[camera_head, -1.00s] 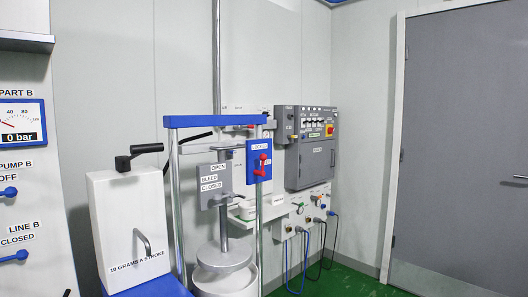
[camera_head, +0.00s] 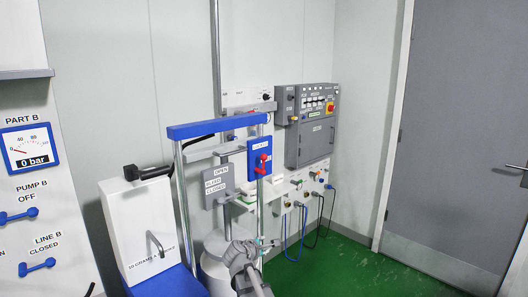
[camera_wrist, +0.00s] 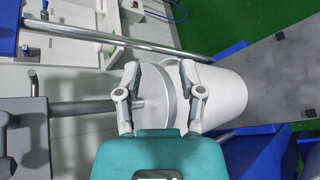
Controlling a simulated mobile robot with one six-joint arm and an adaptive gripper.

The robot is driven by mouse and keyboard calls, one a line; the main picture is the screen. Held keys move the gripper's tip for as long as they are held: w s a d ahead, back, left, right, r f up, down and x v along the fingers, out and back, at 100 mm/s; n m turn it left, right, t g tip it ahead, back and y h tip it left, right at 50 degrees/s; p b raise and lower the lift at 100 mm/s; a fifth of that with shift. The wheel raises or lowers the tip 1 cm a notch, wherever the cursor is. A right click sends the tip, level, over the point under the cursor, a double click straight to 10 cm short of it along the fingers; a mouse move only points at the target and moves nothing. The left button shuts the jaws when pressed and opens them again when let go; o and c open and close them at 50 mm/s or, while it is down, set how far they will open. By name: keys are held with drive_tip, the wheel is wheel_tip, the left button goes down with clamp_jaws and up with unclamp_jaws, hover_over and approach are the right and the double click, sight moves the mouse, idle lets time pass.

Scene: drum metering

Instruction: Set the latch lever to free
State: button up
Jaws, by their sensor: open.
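The red latch lever (camera_head: 263,164) sits on a blue plate (camera_head: 256,152) on the near right post of the blue-topped frame. The small label above the lever is too blurred to read now. My gripper (camera_head: 268,243) is low in front of the frame, below the lever and apart from it. In the wrist view my gripper (camera_wrist: 164,78) is open and empty, with its two fingers spread. I cannot make out the lever in the wrist view.
A white drum (camera_wrist: 225,95) lies beyond my fingers, with a metal post (camera_wrist: 115,42) beside it. A white pump box (camera_head: 138,230) stands left. Green floor (camera_head: 345,265) is clear at right.

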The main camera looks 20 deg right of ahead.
drive_tip(key=w+d+r+n+t+h+p, duration=0.1)
drive_tip(key=w+r+n+p, duration=0.15)
drive_tip(key=r, duration=0.35)
drive_tip(key=w+d+r+n+t+p, duration=0.1)
drive_tip(key=w+r+n+t+p, duration=0.1)
drive_tip(key=r+n+p, duration=0.3)
drive_tip(key=n+t+p, duration=0.4)
drive_tip(key=n+p, duration=0.2)
drive_tip(key=p, duration=0.1)
approach(264, 160)
drive_tip(key=v, duration=0.3)
drive_tip(key=shift+w+r+n, duration=0.1)
drive_tip(key=shift+w+n, duration=0.15)
drive_tip(key=shift+w, duration=0.05)
drive_tip(key=x, duration=1.3)
drive_tip(key=shift+w+d+f, duration=0.2)
drive_tip(key=shift+w+f, duration=0.15)
clamp_jaws()
